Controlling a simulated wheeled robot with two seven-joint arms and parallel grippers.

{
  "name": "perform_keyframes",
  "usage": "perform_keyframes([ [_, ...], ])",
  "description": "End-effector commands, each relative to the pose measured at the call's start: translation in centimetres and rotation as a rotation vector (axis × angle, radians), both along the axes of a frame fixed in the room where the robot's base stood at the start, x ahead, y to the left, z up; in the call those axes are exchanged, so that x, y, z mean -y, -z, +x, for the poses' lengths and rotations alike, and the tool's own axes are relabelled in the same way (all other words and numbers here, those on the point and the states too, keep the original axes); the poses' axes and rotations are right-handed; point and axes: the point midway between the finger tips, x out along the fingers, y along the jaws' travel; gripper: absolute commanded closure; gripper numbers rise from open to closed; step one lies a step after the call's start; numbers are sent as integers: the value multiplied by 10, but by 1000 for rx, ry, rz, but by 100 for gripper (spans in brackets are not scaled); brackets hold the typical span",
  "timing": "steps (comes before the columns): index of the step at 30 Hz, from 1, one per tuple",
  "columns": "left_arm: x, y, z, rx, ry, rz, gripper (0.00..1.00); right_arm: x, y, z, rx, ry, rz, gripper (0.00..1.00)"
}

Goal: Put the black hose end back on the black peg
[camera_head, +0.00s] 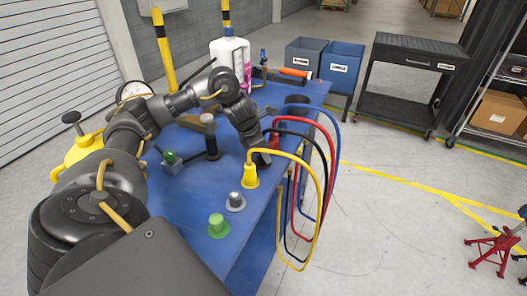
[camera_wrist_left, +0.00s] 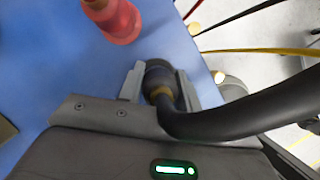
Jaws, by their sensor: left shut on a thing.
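My left gripper (camera_head: 260,152) is low over the right part of the blue table. In the left wrist view, its fingers (camera_wrist_left: 161,84) are shut on the black hose end (camera_wrist_left: 157,76). The black hose (camera_wrist_left: 235,112) bends away to the right there. In the head view, the black hose (camera_head: 291,132) arcs over the table's right edge. I cannot make out the black peg; the gripper and hose end may hide it. I cannot tell whether the hose end touches a peg. My right gripper is not in view.
A yellow hose end (camera_head: 250,177) stands just in front of the gripper, and a red one (camera_wrist_left: 118,22) is close beside it. Several hoses loop off the blue table (camera_head: 185,205) at right.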

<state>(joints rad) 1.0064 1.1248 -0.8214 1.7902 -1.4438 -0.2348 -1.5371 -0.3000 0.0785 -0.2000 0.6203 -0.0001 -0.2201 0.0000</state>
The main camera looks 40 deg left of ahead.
Motion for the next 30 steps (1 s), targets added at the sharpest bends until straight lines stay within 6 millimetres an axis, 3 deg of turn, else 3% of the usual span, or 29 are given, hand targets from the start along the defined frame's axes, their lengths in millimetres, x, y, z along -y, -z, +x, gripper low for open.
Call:
perform_keyframes([
  [20, 0, 10, 0, 0, 0, 0, 98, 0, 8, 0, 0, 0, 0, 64],
  [21, 0, 9, 0, 1, 0, 0, 61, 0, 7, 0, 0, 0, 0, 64],
  [26, 0, 9, 0, 1, 0, 0, 40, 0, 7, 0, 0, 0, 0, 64],
  [30, 0, 9, 0, 0, 0, 0, 40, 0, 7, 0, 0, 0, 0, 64],
])
